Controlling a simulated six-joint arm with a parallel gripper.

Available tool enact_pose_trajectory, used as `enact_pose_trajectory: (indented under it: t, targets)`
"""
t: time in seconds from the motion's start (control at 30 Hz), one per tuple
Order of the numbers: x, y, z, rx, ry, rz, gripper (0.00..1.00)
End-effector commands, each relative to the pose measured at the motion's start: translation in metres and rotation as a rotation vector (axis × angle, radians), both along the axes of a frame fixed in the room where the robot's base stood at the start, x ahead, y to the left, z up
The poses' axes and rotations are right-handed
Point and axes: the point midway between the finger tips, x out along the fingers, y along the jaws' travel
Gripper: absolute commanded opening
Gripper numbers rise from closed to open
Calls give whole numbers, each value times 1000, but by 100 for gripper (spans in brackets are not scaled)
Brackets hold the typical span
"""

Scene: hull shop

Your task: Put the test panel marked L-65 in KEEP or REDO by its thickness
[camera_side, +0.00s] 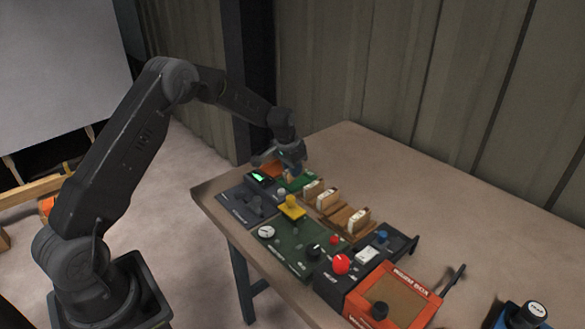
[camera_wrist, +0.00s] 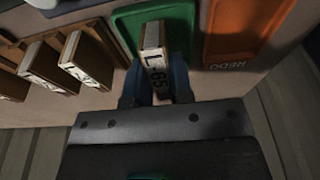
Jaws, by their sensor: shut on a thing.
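The test panel marked L-65 (camera_wrist: 154,58) is a pale-edged slab with a white label, upright between the blue fingers of my gripper (camera_wrist: 156,88) in the wrist view. My gripper is shut on it; it also shows at the far end of the arm in the side view (camera_side: 291,165). The panel is over the green tray (camera_wrist: 127,22); I cannot tell whether it touches the tray floor. The orange tray marked REDO (camera_wrist: 238,35) lies just right of it. The green tray's marking is hidden. The gauge display (camera_side: 259,178) glows green, too small to read.
Other labelled panels (camera_wrist: 85,62) stand in wooden holders left of the green tray, close to my gripper. A dark green board with knobs (camera_side: 290,245) and an orange-framed box (camera_side: 395,295) lie nearer the side camera. The table's back right is clear.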

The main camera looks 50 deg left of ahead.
Motion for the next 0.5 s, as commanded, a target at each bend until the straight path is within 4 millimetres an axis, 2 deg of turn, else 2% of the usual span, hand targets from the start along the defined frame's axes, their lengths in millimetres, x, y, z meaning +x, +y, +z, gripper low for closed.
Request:
enact_pose_trajectory:
  t: [0.5]
  targets:
    - [0,0,-7,0,0,0,0]
